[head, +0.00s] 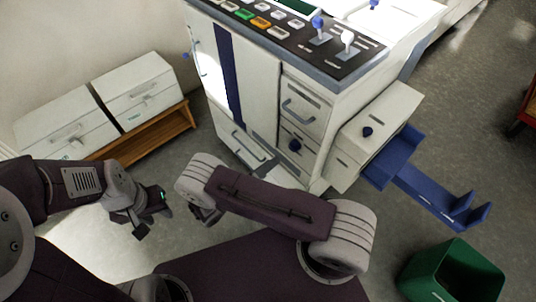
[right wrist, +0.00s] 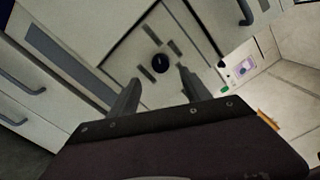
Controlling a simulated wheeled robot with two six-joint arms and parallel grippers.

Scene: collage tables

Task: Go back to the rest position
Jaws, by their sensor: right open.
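My left gripper (head: 152,220) hangs over the grey floor at the left in the head view. Its two dark fingers look apart, with nothing between them. My right gripper (head: 206,214) is mostly hidden behind my right forearm in the head view, in front of the white machine (head: 255,80). In the right wrist view my right gripper (right wrist: 160,92) is open and empty. Its fingers point towards a pale panel with a round dark knob (right wrist: 160,63). I cannot tell how far the fingers are from that panel.
White drawer boxes (head: 68,122) stand on a wooden bench (head: 150,132) at the left. A blue bracket tray (head: 425,185) juts out from the machine's right side. A green bin (head: 452,272) stands at the lower right. Bare floor lies between bench and machine.

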